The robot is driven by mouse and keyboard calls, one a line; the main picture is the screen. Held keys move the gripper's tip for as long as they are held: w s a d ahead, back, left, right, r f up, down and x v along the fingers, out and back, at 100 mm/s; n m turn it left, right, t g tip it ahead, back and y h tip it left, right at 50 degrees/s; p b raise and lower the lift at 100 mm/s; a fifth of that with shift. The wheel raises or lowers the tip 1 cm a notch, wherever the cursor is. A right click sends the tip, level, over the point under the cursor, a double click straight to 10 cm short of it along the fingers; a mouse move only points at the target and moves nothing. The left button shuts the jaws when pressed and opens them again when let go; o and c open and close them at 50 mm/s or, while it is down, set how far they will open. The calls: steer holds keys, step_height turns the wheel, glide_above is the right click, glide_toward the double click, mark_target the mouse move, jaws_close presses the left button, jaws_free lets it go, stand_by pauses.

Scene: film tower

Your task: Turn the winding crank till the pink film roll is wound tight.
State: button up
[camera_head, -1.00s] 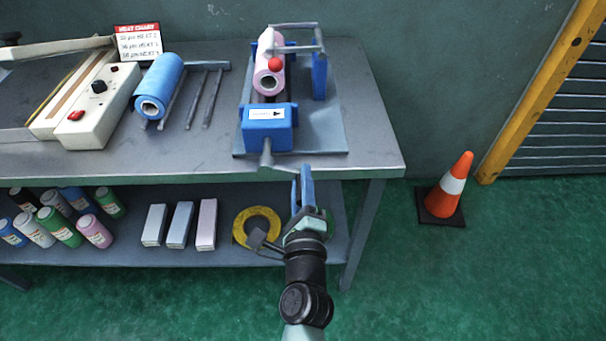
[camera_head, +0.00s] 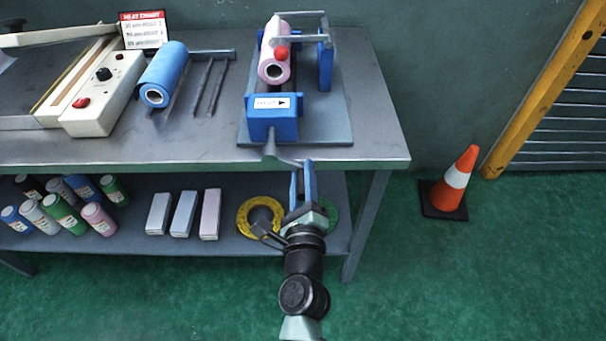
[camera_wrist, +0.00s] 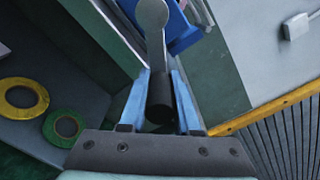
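The blue winder (camera_head: 272,128) stands on the bench with a right-pointing arrow on its front label. The pink film roll (camera_head: 270,68) lies on it behind the blue box, with a red ball (camera_head: 281,51) in front of part of it. The grey crank (camera_head: 268,152) sticks out of the winder's front; its arm (camera_wrist: 153,45) runs down to a dark round grip (camera_wrist: 160,100) in the wrist view. My gripper (camera_head: 302,165) is at the bench's front edge. Its two blue fingers stand either side of the dark grip; whether they press on it is unclear.
A blue roll (camera_head: 162,75) and a white sealer (camera_head: 103,95) are to the left on the bench. Bottles, boxes and a yellow tape ring (camera_head: 245,213) fill the lower shelf. An orange cone (camera_head: 455,180) stands right; the floor between is clear.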

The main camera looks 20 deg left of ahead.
steer(key=o, duration=0.4)
steer(key=shift+b+v, duration=1.4)
steer(key=shift+v, duration=5.05)
steer(key=shift+r, duration=0.1)
